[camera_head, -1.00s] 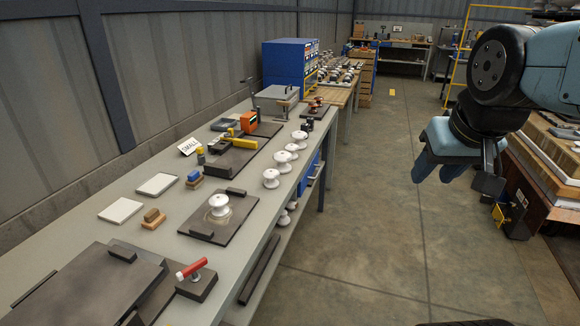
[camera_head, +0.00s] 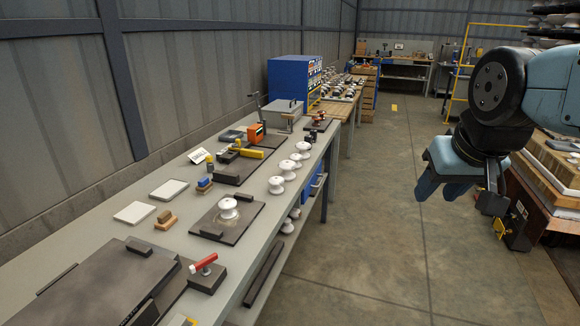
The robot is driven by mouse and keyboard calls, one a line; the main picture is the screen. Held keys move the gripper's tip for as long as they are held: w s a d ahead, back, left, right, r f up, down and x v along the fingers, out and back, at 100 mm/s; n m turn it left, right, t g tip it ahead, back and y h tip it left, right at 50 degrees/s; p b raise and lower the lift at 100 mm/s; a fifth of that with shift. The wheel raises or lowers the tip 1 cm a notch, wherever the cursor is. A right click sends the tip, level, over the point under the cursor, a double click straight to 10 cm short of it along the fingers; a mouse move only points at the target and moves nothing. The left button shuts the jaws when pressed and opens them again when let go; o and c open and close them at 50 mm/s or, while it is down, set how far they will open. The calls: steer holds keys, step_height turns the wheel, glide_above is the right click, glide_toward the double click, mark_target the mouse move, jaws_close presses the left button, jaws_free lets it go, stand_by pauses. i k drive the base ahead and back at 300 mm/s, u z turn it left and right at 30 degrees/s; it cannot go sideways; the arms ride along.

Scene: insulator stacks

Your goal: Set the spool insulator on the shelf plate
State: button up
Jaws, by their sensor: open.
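A white spool insulator (camera_head: 228,209) stands upright on a dark square plate (camera_head: 240,225) on the workbench. Several more white spool insulators, including the nearest one (camera_head: 276,185), stand in a row along the bench's right edge. A few white pieces (camera_head: 288,226) show partly under the bench edge on a lower level. I cannot tell which surface is the shelf plate. My gripper (camera_head: 441,189) hangs open and empty over the aisle at the right, well apart from the bench and the insulators.
The long grey workbench (camera_head: 160,238) carries a red-handled tool (camera_head: 203,262), pale flat tiles (camera_head: 134,212), small blocks and an orange device (camera_head: 257,132). A blue cabinet (camera_head: 291,82) stands farther back. Stacked boards (camera_head: 545,180) stand at the right. The aisle floor (camera_head: 375,220) is clear.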

mark_target(92, 296)
steer(key=u, duration=0.05)
steer(key=i, duration=0.85)
steer(key=u, duration=0.7)
steer(key=i, duration=0.35)
steer(key=u, duration=0.3)
steer(key=k, duration=0.9)
steer(key=u, duration=0.2)
steer(key=i, duration=0.9)
steer(key=z, duration=0.15)
